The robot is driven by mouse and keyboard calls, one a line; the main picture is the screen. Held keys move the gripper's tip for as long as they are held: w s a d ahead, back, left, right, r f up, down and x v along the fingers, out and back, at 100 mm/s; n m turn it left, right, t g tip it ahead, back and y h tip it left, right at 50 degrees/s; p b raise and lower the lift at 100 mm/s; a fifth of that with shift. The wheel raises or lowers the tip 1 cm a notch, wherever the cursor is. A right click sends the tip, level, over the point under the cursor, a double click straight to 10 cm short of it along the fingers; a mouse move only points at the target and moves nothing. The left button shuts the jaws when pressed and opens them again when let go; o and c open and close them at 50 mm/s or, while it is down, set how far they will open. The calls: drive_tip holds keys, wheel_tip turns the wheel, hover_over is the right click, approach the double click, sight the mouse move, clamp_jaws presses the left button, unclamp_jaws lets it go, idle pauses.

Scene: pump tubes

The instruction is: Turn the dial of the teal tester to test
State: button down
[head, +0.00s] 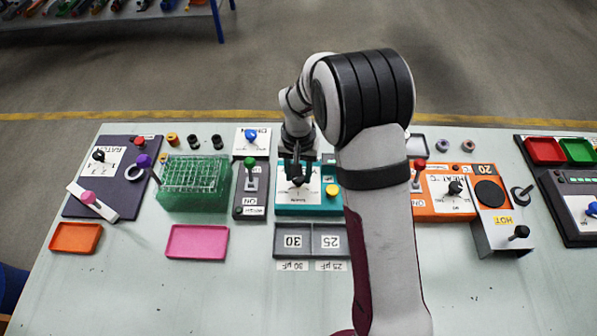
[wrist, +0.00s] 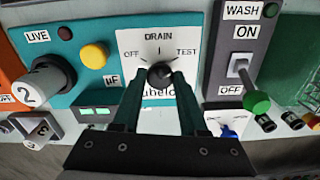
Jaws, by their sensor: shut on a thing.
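The teal tester (head: 283,208) stands in the middle of the bench, partly hidden by my arm. It also shows in the wrist view (wrist: 105,18). Its white dial plate carries the labels OFF, DRAIN and TEST, with DRAIN in the middle and TEST on the right in the wrist view. The black dial knob (wrist: 160,74) sits between my gripper's fingertips. My gripper (wrist: 161,80) is shut on this knob; in the head view my gripper (head: 298,179) points down onto the tester. Which label the knob points at is hard to tell.
An orange heater (head: 437,202) is right.

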idle(0.4)
drive_tip(key=shift+c, duration=2.2)
unclamp_jaws()
wheel_tip(320, 180, up, 16)
drive_tip(key=shift+f, duration=0.1)
